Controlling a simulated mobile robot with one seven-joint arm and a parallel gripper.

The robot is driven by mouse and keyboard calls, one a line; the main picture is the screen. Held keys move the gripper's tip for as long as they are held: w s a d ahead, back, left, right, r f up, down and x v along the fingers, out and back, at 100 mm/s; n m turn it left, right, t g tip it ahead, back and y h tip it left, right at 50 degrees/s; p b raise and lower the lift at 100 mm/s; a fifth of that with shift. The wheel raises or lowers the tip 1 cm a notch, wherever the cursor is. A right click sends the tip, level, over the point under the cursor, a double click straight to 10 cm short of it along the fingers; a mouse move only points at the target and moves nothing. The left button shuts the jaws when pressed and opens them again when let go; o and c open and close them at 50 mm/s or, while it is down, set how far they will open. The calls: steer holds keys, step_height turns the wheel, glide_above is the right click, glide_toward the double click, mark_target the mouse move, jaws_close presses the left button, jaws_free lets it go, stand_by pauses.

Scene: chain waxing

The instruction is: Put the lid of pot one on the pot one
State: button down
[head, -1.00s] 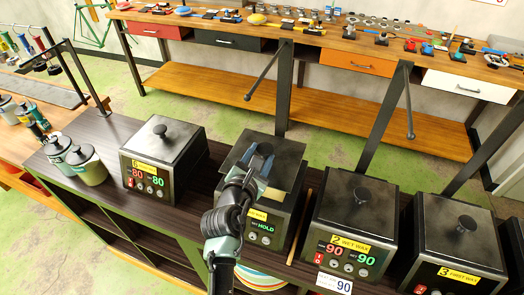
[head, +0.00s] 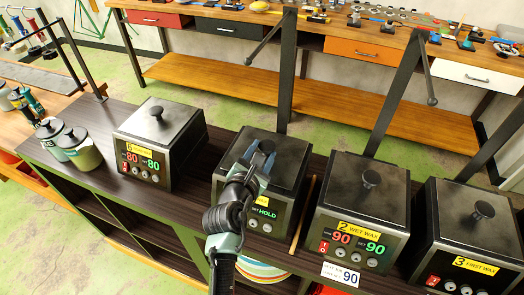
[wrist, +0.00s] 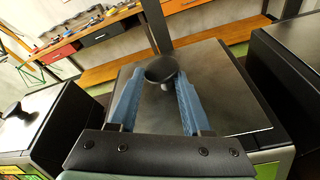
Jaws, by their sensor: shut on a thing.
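Pot one (head: 285,212) is a dark box-shaped wax pot with a green HOLD display on its front, its number hidden behind my arm. Its lid (head: 290,152) is a flat dark grey plate with a black knob. It lies level over the pot's top, and no clear gap shows between them. My gripper (head: 262,158) is above the front middle of the lid. In the wrist view my gripper (wrist: 160,80) has a blue finger on each side of the knob (wrist: 161,71) and is shut on it. The lid's front edge is partly hidden by my gripper.
Pot two (head: 357,212) and pot three (head: 467,235) stand to the right, and another lidded pot (head: 160,140) stands left. A wooden stick (head: 304,215) lies between pots one and two. Upright posts (head: 287,75) rise behind.

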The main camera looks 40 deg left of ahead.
stand_by(0.4)
steer(key=shift+c, duration=1.4)
jaws_free()
steer(key=b+v, duration=0.1)
steer(key=v, duration=1.2)
